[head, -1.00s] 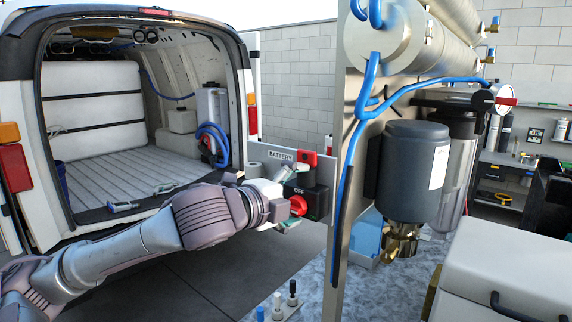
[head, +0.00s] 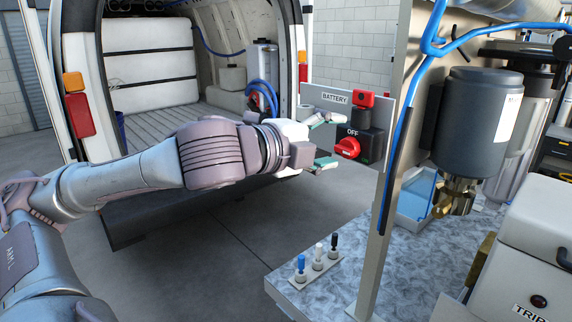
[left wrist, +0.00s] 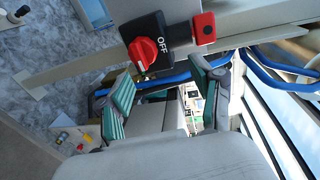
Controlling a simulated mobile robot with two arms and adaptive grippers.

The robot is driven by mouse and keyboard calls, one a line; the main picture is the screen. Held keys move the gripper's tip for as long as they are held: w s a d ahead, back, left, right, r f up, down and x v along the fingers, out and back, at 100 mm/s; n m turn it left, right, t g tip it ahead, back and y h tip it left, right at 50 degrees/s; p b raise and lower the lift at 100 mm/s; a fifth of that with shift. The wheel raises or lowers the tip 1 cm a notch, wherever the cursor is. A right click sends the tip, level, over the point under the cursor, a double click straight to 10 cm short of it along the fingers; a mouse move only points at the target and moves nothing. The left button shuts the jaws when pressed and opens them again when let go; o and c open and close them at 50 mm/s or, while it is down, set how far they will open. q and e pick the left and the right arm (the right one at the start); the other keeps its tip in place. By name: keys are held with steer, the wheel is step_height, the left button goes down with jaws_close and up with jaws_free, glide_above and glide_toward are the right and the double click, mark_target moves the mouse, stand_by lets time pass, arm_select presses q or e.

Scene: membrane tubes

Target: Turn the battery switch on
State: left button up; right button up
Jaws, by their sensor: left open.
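The battery switch has a red rotary knob (head: 348,147) on a black box (head: 374,147), under a BATTERY label (head: 335,98) on a metal panel. The box reads OFF. In the left wrist view the red knob (left wrist: 143,52) shows beyond the fingertips, with a small pale mark at its edge. My left gripper (head: 325,141) is open and empty, just left of the knob in the head view, with its two green-padded fingers one above the other. No contact with the knob shows. My right gripper is not in view.
A red block (head: 363,99) sits above the switch box. A metal post (head: 392,190) with a blue hose stands right of it. Below is a bench (head: 330,262) with three small toggles (head: 318,254). A van with open rear (head: 150,75) stands behind my left arm.

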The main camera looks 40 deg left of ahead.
arm_select(q)
steer(key=s+b, duration=0.5)
steer(key=s, duration=0.4)
steer(key=shift+s+a+b, duration=0.3)
stand_by(0.3)
steer(key=shift+w, duration=0.1)
stand_by(0.5)
